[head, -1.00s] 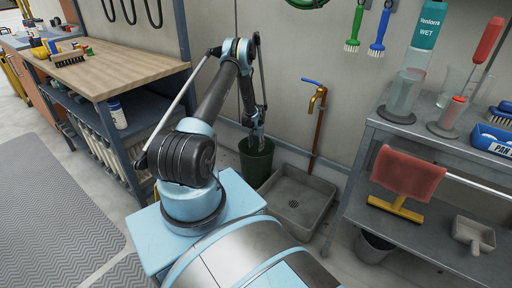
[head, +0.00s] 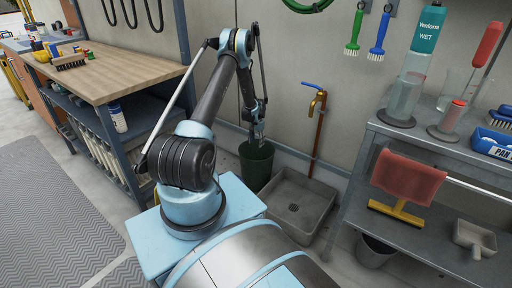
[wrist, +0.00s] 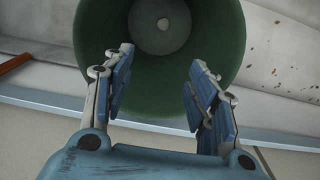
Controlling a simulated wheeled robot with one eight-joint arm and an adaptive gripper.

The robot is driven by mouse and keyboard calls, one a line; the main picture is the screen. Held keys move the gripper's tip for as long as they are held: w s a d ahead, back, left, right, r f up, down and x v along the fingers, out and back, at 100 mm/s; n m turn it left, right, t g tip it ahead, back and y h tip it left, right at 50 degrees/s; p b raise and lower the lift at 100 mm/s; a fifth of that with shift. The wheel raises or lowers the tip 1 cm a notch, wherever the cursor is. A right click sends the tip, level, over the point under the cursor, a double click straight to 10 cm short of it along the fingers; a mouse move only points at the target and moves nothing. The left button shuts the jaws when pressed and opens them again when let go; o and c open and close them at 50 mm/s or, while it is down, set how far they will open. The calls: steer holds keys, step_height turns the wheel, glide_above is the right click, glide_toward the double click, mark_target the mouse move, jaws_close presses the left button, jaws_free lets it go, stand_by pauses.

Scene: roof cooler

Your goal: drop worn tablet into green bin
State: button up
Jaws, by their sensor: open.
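The green bin (head: 257,170) stands on the floor against the wall, left of a grey floor basin. My gripper (head: 259,141) is just above the bin's mouth, pointing down. In the wrist view my gripper (wrist: 160,70) is open, with nothing between its fingers, and the bin's green inner wall (wrist: 215,30) lies beyond the fingertips. No other tablet is clear in view.
The grey basin (head: 298,204) and a brown standpipe with a blue tap (head: 318,115) are right of the bin. A metal shelf (head: 400,225) stands further right. A wooden-topped workbench (head: 120,75) is at left. Open floor with a grey mat (head: 50,215) lies at front left.

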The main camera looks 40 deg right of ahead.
steer(key=shift+r, duration=0.55)
